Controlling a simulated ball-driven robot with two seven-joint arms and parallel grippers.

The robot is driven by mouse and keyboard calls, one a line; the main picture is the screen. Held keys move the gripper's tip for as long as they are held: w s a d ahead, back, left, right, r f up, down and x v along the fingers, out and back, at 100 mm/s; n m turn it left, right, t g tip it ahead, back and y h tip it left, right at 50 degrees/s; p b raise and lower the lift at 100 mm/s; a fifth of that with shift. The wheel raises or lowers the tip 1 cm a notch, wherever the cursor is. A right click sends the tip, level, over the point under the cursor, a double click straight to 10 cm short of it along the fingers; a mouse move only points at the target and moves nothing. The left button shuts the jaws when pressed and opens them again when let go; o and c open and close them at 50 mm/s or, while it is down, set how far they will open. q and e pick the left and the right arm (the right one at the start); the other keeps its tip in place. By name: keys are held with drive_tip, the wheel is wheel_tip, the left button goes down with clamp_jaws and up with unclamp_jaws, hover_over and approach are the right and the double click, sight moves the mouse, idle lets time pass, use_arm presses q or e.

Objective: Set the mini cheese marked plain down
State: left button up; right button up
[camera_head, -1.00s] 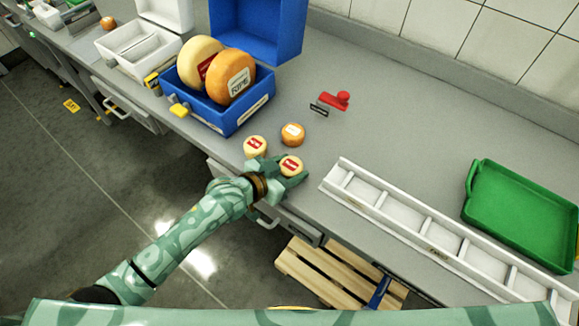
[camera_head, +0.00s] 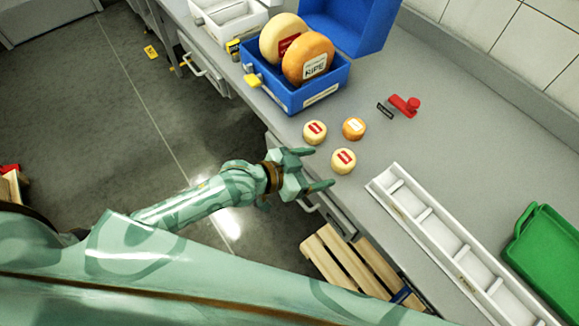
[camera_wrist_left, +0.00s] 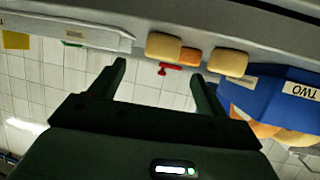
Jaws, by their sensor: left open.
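Two cream mini cheeses with red labels stand flat on the grey counter, one nearer the counter's front edge (camera_head: 343,161) and one nearer the blue crate (camera_head: 315,132). The small print is too small to read. An orange mini cheese (camera_head: 354,128) with a white label stands just behind them. My left gripper (camera_head: 322,168) is open and empty, its fingers pointing at the nearer cream cheese but apart from it. The left wrist view, upside down, shows the open fingers (camera_wrist_left: 158,68) and the nearer cream cheese (camera_wrist_left: 163,46) beyond them. My right gripper is not in view.
The blue crate (camera_head: 293,101) holds two large wheels, one cream (camera_head: 272,43) and one orange labelled RIPE (camera_head: 318,53). A red stamp (camera_head: 405,105) lies behind the small cheeses. A white divided rack (camera_head: 440,240) and a green tray (camera_head: 545,255) are at the right.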

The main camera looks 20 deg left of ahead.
use_arm(q)
drive_tip(key=v, duration=0.7)
drive_tip(key=shift+p, duration=0.45)
drive_tip(key=shift+f, duration=0.1)
